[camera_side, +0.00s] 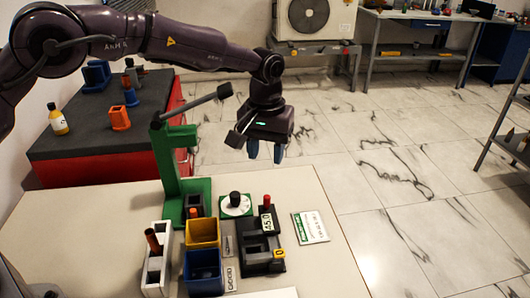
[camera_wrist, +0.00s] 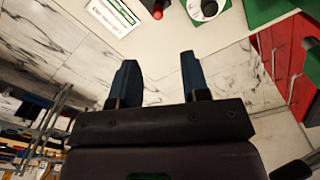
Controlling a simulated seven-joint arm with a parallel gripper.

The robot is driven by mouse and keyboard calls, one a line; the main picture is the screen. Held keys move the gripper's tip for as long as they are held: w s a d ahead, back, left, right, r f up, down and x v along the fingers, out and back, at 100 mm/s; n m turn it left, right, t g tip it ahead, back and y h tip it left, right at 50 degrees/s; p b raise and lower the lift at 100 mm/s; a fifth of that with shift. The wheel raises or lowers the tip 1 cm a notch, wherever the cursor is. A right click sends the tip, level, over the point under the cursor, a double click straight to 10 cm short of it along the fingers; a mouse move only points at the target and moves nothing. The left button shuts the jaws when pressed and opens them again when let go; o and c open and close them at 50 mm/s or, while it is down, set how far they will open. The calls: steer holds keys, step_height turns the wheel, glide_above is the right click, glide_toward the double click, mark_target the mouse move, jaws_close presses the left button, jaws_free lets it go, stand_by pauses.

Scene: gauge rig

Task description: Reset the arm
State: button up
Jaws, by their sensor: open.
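My gripper (camera_side: 265,152) hangs in the air at the far side of the pale table (camera_side: 338,262), above and behind the rig. Its two blue fingers point down and stand apart with nothing between them. In the wrist view the fingers of my gripper (camera_wrist: 158,80) are also apart and empty. The rig has a green stand (camera_side: 168,165) with a dark lever, a white dial with a black knob (camera_side: 236,203), and a black gauge block with a red pin and a "45.0" label (camera_side: 266,222). The dial also shows in the wrist view (camera_wrist: 197,12).
A yellow bin (camera_side: 203,232), a blue bin (camera_side: 204,270) and a white holder (camera_side: 156,270) stand on the table. A printed card (camera_side: 310,228) lies right of the gauge block. A dark bench (camera_side: 95,135) with a bottle (camera_side: 57,120) is behind left. The air around my gripper is clear.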

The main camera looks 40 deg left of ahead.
steer(key=s+a+r+m+t, duration=0.1)
steer(key=s+a+r, duration=0.4)
steer(key=s, duration=0.5)
steer(key=s+a+r+m+t, duration=0.1)
steer(key=s+a+r, duration=0.4)
steer(key=s, duration=0.6)
steer(key=s+a+r+m+t, duration=0.1)
steer(key=s+a+r+t, duration=0.2)
steer(key=s, duration=0.8)
step_height(320, 180, up, 4)
steer(key=a, duration=0.2)
steer(key=shift+a+m+t, duration=0.3)
steer(key=shift+a, duration=0.05)
